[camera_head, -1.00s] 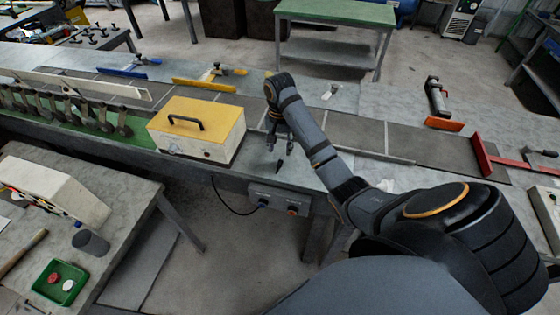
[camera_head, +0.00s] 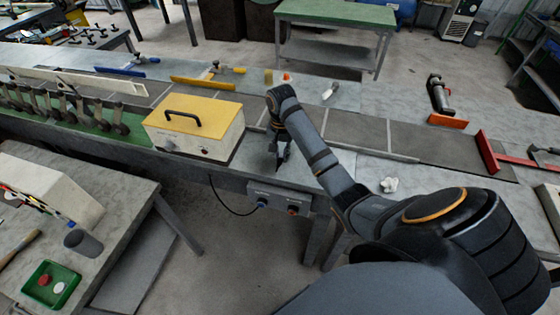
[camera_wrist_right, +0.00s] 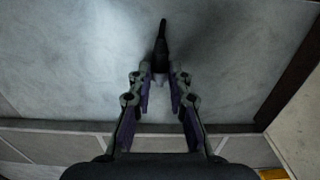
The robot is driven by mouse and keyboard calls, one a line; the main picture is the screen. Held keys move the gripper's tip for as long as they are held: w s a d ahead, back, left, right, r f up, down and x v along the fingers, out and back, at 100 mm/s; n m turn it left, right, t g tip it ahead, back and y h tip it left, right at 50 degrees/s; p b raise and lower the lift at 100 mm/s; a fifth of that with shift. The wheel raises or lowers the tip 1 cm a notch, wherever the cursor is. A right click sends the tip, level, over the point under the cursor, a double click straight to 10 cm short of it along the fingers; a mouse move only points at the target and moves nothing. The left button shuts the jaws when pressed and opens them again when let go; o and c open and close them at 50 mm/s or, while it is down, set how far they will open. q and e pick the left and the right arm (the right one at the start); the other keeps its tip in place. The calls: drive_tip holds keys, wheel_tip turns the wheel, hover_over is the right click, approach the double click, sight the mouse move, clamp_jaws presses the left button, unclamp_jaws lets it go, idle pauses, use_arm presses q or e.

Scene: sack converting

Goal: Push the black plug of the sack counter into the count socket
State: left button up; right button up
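The black plug (camera_wrist_right: 161,42) lies between the fingertips of my right gripper (camera_wrist_right: 161,75) in the right wrist view, its thin end pointing away from the palm. In the head view, my right gripper (camera_head: 280,157) is above the front edge of the line table, right of the yellow-lidded box (camera_head: 222,143), probably the sack counter. The fingers look closed around the plug. A grey socket panel (camera_head: 277,199) hangs below the edge, with a blue fitting (camera_head: 262,203) and an orange one (camera_head: 292,211). Its lettering is too small to read. My left gripper is not in view.
A black cable (camera_head: 226,207) loops from the table edge to the blue fitting. A white crumpled thing (camera_head: 389,185) lies right of my arm. A side table (camera_head: 118,235) with a green tray (camera_head: 66,286) stands at left. The floor between the tables is open.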

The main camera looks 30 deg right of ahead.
sight(281, 156)
clamp_jaws()
drive_tip(key=shift+w+r, duration=0.1)
drive_tip(key=shift+r, duration=0.4)
wheel_tip(281, 156, up, 3)
drive_tip(key=shift+f+p, duration=0.15)
drive_tip(key=shift+p, duration=0.45)
drive_tip(key=s+d+r+p, duration=0.2)
drive_tip(key=s+r+p, duration=0.55)
drive_tip(key=s, duration=0.65)
drive_tip(key=f+b, duration=0.4)
drive_tip(key=b, duration=0.1)
drive_tip(key=f+b, duration=0.4)
drive_tip(key=b, duration=0.2)
drive_tip(key=shift+d+f+b, duration=0.2)
drive_tip(key=shift+f+b, duration=0.1)
drive_tip(key=shift+f, duration=0.05)
drive_tip(key=shift+r, duration=0.25)
